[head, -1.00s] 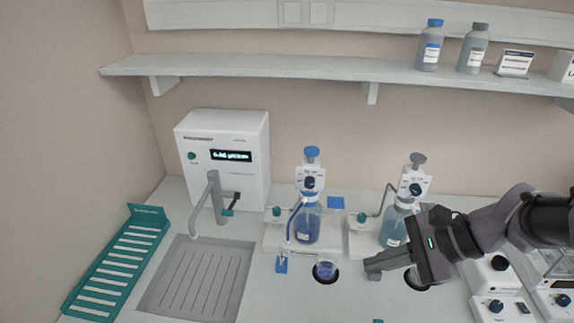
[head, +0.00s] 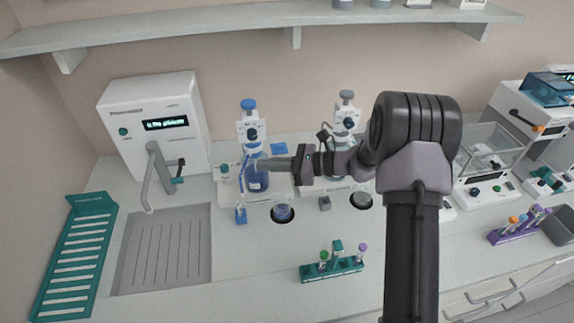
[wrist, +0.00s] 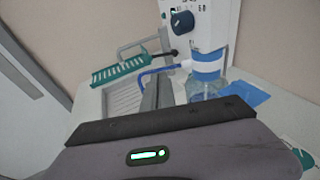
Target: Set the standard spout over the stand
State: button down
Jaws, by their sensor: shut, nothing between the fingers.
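The blue-capped dispenser bottle (head: 257,182) stands upright on a white base, with a thin blue spout (head: 241,172) curving down at its left. In the wrist view the blue spout (wrist: 152,73) passes beside my fingers. A small blue stand (head: 240,215) is on the counter in front of it. The grey-capped dispenser (head: 345,122) is to the right, partly hidden by my arm; a small grey stand (head: 324,203) is in front. I cannot read which is the standard. My gripper (head: 262,164) is shut and empty, in front of the blue-capped dispenser; contact with the spout is unclear.
A teal tube rack (head: 332,268) is in front. A sink (head: 165,250), tap and white unit (head: 160,120) are left. A balance (head: 492,165) is right. The front counter is mostly clear.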

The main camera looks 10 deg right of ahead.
aim_at(245, 166)
jog(key=x, duration=0.3)
jog(key=shift+a+b, duration=0.35)
jog(key=shift+a, duration=0.5)
